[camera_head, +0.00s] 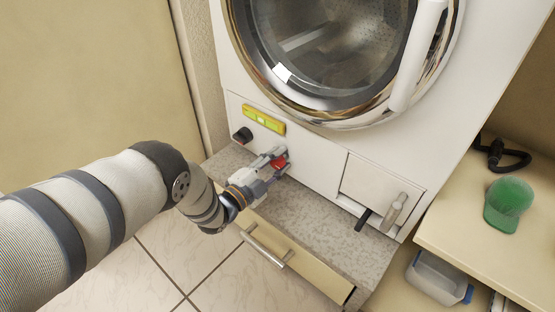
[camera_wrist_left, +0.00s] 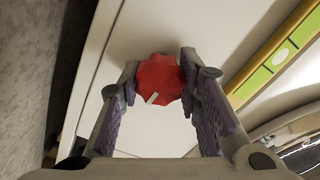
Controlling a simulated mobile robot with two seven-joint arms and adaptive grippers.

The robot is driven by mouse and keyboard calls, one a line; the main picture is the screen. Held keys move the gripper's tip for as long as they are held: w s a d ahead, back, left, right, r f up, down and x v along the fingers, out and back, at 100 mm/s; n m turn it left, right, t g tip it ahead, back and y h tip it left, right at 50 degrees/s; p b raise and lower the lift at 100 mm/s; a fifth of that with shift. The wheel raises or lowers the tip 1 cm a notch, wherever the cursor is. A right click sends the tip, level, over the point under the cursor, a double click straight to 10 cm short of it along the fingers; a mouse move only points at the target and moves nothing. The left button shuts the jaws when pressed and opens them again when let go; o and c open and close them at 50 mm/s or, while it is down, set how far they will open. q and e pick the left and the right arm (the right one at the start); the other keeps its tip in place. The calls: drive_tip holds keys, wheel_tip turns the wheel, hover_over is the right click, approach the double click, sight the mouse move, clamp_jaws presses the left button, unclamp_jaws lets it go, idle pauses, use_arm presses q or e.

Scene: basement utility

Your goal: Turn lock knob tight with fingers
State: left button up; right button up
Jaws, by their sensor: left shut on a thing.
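A red knob (camera_head: 279,162) sits on the lower white front panel of the washing machine (camera_head: 316,158). In the left wrist view the red knob (camera_wrist_left: 160,79) has a scalloped rim and a pale pointer mark aimed toward the lower left. My left gripper (camera_head: 274,160) reaches it from the left in the head view. Its two fingers (camera_wrist_left: 157,90) stand on either side of the knob and are shut on it. The fingers hide part of the knob in the head view. My right gripper is not in view.
A black knob (camera_head: 242,135) and a yellow-green level strip (camera_head: 264,120) are on the panel left of the red knob. A speckled ledge (camera_head: 335,228) and a drawer with a metal handle (camera_head: 263,247) lie below.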

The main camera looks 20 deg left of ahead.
use_arm(q)
drive_tip(key=m, duration=0.5)
drive_tip(key=shift+a+p, duration=0.1)
drive_tip(key=shift+p, duration=0.2)
drive_tip(key=shift+m, duration=0.3)
drive_tip(key=o, duration=1.2)
drive_tip(key=shift+c, duration=0.2)
drive_tip(key=shift+s, duration=0.1)
drive_tip(key=v, duration=1.2)
